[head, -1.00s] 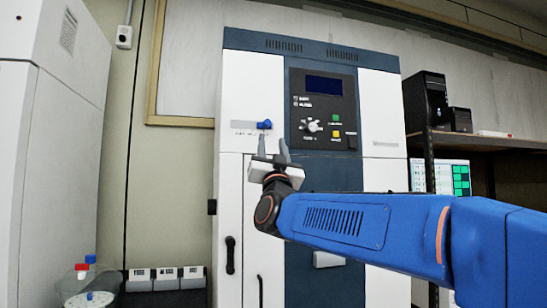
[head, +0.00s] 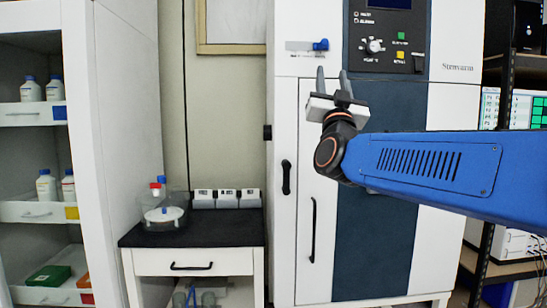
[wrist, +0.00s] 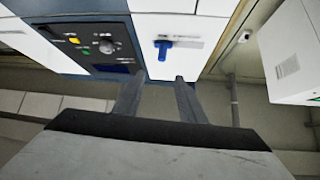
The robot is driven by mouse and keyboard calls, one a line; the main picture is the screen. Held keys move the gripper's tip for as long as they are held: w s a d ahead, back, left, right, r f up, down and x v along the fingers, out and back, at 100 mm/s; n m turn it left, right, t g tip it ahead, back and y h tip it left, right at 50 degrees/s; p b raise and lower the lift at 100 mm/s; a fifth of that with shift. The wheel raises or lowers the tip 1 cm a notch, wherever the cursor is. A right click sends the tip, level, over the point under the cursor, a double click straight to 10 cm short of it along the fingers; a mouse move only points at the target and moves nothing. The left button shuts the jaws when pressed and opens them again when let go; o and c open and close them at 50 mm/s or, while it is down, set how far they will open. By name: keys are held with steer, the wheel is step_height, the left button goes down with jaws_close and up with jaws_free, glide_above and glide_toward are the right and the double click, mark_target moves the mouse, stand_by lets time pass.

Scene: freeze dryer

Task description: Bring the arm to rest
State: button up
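My gripper (head: 333,79) is at the end of my blue arm, raised in front of the freeze dryer (head: 305,120), with its two fingers pointing up. The fingers are apart with nothing between them; they also show in the wrist view (wrist: 156,82), where the gap is clear. The arm reaches in from the right of the head view. A blue valve handle (head: 321,45) on the freeze dryer's white upper panel is just above the fingertips in the picture. It also shows in the wrist view (wrist: 163,48), apart from the fingers.
A low cabinet with a black top (head: 225,228) holds a clear container (head: 165,215) and several grey racks (head: 226,199). An open shelf unit with bottles (head: 46,186) stands at left. A dark-framed shelf (head: 480,245) with a monitor is at right.

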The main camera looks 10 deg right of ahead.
steer(key=s+f+n+g+y, duration=0.2)
steer(key=f+g+y, duration=0.15)
steer(key=f, duration=0.75)
steer(key=s+a+f+n+g+y, duration=0.15)
steer(key=f+g, duration=0.25)
steer(key=f, duration=0.6)
steer(key=s+f+n+g+y, duration=0.2)
steer(key=f+n+g+y, duration=0.15)
steer(key=f, duration=0.75)
steer(key=s+d+f+m+g+h, duration=0.1)
steer(key=s+f+g, duration=0.4)
steer(key=s+f, duration=0.6)
steer(key=s+d+f+g+h, duration=0.1)
steer(key=s+d+f+g, duration=0.3)
steer(key=s+f, duration=0.8)
step_height(320, 180, down, 3)
steer(key=shift+s+d+r+m+g, duration=0.2)
steer(key=shift+m+g, duration=0.2)
steer(key=shift+g, duration=0.3)
steer(key=shift+h, duration=0.25)
